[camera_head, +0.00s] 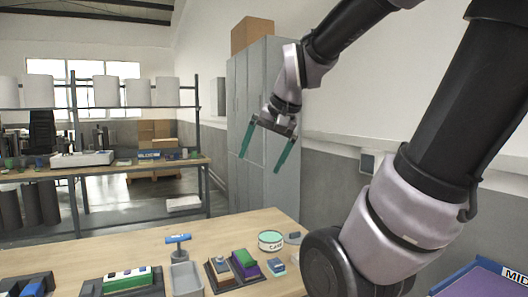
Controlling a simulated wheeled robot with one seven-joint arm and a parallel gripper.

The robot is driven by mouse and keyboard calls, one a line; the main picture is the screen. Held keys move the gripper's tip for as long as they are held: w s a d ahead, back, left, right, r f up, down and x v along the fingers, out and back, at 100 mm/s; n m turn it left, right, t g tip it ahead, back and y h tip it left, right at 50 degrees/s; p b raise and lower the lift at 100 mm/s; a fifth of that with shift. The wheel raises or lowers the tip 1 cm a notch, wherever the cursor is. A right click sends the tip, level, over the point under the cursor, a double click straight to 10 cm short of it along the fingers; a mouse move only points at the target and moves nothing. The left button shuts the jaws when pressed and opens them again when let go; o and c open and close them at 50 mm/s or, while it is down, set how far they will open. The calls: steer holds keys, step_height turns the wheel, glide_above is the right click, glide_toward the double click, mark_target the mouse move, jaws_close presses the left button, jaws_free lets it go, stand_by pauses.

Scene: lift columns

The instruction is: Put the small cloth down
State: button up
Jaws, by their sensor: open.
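My gripper (260,164) is raised well above and behind the wooden table (130,247), in front of the grey cabinets. Its two green fingers point down and are spread apart, with nothing between them. I cannot make out a small cloth for certain. A small blue and grey item (276,266) lies at the table's right part, and a small grey item (294,236) lies near its right edge; both are too small to name.
The table's back middle is clear.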

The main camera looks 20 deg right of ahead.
steer(key=s, duration=0.1)
steer(key=s+a+r+n, duration=0.1)
steer(key=s, duration=0.1)
steer(key=s+r+n+t, duration=0.1)
steer(key=shift+s+a, duration=0.15)
steer(key=shift+a, duration=0.05)
stand_by(1.2)
